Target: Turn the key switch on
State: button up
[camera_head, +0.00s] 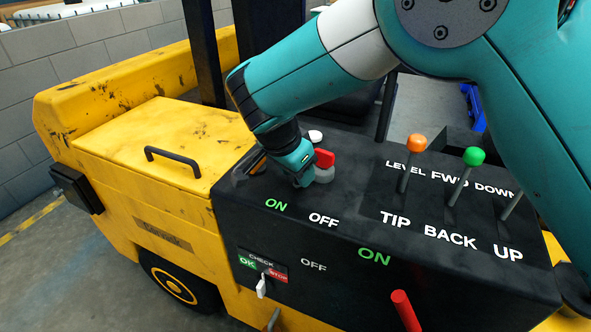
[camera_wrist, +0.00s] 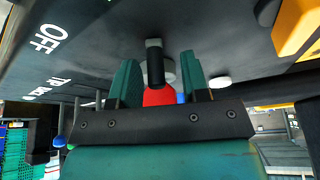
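A red handle (camera_head: 324,158) on a round grey base (camera_head: 323,174) stands on top of the black control panel, behind the ON and OFF labels. My gripper (camera_head: 301,172) is pointed down at the panel right beside it and partly hides it. In the wrist view, the teal fingers of my gripper (camera_wrist: 158,72) are apart. A red part (camera_wrist: 158,97) and a black cylinder (camera_wrist: 155,64) show between them, with small gaps at the sides. I cannot tell whether a finger touches. No part is clearly marked as the key switch.
Levers with an orange knob (camera_head: 416,143) and a green knob (camera_head: 474,156) stand to the right. A red lever (camera_head: 405,311) and a white toggle (camera_head: 262,287) are on the panel's front. A white button (camera_head: 315,136) is behind. The yellow vehicle body (camera_head: 160,140) lies left.

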jog(key=p+v, duration=0.2)
jog(key=v, duration=1.5)
jog(key=shift+r, duration=0.25)
jog(key=shift+d, duration=0.1)
jog(key=s+d+r+n+g+y, duration=0.1)
jog(key=s+d+n+y, duration=0.3)
jog(key=d+n, duration=0.95)
jog(key=s+d+f+n+g+y, duration=0.1)
jog(key=s+d, duration=0.2)
jog(key=s, duration=0.6)
jog(key=s+d+f+n+g+y, duration=0.1)
jog(key=s+d+n+y, duration=0.1)
jog(key=s, duration=0.6)
jog(key=shift+s+d+f+y, duration=0.3)
jog(key=shift+s+d+f, duration=0.1)
jog(key=shift+d, duration=0.2)
